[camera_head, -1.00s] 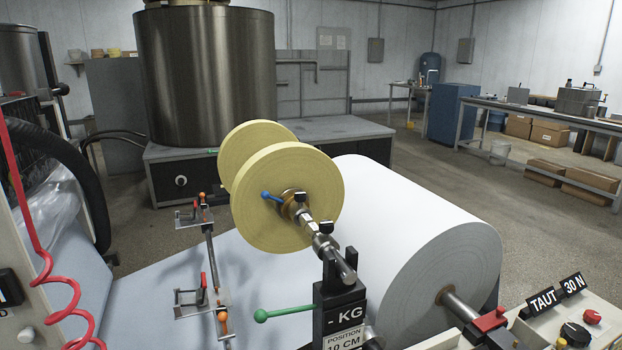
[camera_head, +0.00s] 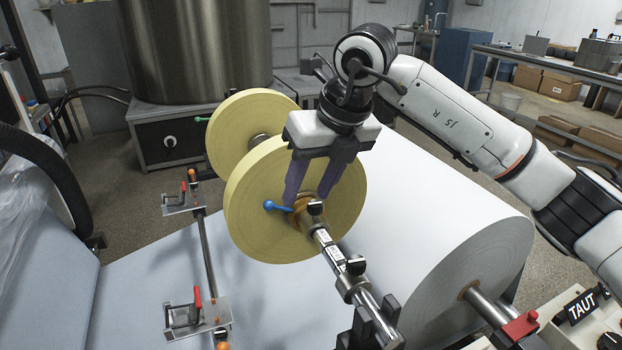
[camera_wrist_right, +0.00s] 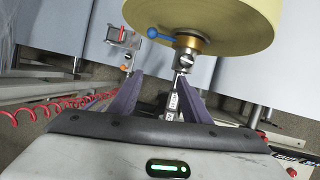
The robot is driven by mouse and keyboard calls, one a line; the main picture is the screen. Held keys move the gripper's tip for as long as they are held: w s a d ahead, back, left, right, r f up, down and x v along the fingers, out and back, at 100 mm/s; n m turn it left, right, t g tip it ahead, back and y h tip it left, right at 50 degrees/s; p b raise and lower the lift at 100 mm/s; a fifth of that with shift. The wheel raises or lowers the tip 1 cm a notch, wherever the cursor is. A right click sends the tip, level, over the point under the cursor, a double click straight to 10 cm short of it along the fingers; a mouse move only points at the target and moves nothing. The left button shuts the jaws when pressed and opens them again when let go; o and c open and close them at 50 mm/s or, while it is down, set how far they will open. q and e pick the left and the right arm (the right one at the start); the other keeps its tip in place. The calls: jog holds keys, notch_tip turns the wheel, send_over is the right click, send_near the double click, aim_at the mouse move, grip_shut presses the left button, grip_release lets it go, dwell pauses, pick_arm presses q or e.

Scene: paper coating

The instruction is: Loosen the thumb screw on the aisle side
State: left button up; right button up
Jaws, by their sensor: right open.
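The near yellow disc (camera_head: 250,200) sits on a steel shaft (camera_head: 328,245). Its brass hub (camera_head: 299,221) carries a blue-ended lever (camera_head: 275,205). A black-topped thumb screw (camera_head: 315,207) stands on a steel collar just outside the hub; the collar also shows in the right wrist view (camera_wrist_right: 185,60). Another black knob (camera_head: 356,265) is further along the shaft. My right gripper (camera_head: 307,197) is open, its fingers pointing down close to the hub and thumb screw. In the wrist view its fingers lie on either side of the shaft; contact cannot be told. My left gripper is out of view.
A second yellow disc (camera_head: 232,118) with a green lever (camera_head: 201,119) is behind. A large white paper roll (camera_head: 440,215) lies right of the shaft. A rod with small metal brackets (camera_head: 196,318) stands left. A control box labelled TAUT (camera_head: 575,330) is at lower right.

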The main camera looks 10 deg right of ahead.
aim_at(316, 203)
jog(key=w+d+r+h, duration=0.2)
jog(key=d, duration=0.2)
jog(key=shift+m+t, duration=0.4)
jog(key=x, duration=0.3)
jog(key=p+x, duration=0.1)
jog(key=x, duration=0.2)
jog(key=a+p+x, duration=0.1)
jog(key=x, duration=0.2)
jog(key=shift+w+f, duration=0.15)
jog(key=shift+f, duration=0.05)
jog(key=c, duration=1)
jog(key=shift+c, duration=0.2)
